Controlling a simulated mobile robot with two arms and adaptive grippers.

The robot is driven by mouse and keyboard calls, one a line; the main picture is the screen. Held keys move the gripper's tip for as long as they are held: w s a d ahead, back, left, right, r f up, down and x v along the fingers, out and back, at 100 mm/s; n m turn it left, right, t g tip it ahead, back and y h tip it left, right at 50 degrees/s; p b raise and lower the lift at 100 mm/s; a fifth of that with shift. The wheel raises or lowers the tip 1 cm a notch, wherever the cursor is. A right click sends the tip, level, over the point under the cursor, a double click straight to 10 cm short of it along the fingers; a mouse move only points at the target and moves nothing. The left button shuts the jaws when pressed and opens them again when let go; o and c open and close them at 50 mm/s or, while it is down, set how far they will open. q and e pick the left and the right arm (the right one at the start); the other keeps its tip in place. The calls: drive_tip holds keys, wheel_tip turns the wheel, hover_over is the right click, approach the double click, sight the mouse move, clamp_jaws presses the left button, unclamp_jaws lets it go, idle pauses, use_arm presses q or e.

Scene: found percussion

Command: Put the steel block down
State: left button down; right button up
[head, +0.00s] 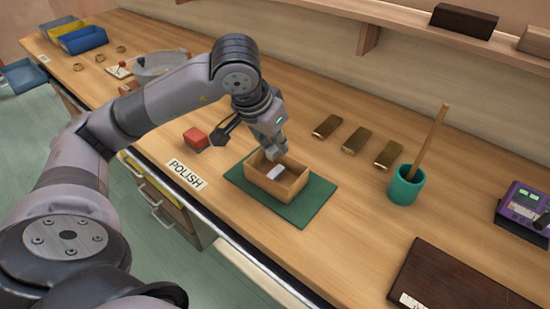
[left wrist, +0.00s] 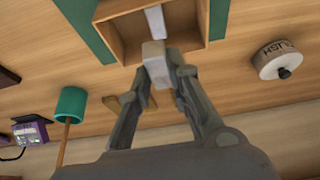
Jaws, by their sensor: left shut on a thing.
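My left gripper (head: 268,146) is over the back edge of an open wooden box (head: 292,191), pointing down. In the left wrist view the fingers (left wrist: 156,72) are shut on a pale grey block (left wrist: 154,54), which looks like the steel block. The held block overlaps the box's rim (left wrist: 118,46) in that view, and I cannot tell whether it touches it. Another pale block (head: 276,172) lies inside the box and also shows in the left wrist view (left wrist: 155,20). My right gripper is not in view.
The box stands on a green mat (head: 311,208). Several brass bars (head: 357,139) lie behind it. A teal cup (head: 406,187) with a wooden stick stands at right. A red block (head: 196,138) and a POLISH label (head: 186,174) are at left. The bench between mat and dark board (head: 450,280) is clear.

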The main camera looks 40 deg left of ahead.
sight(272, 149)
use_arm(q)
drive_tip(key=shift+f, duration=0.75)
wheel_tip(272, 149, down, 2)
drive_tip(key=shift+f, duration=0.75)
drive_tip(key=shift+f+b, duration=0.55)
drive_tip(key=shift+b, duration=0.2)
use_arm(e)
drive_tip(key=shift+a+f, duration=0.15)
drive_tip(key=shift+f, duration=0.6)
use_arm(q)
drive_tip(key=c, duration=1.5)
unclamp_jaws()
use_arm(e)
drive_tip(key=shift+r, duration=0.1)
use_arm(q)
drive_tip(key=shift+r, duration=0.15)
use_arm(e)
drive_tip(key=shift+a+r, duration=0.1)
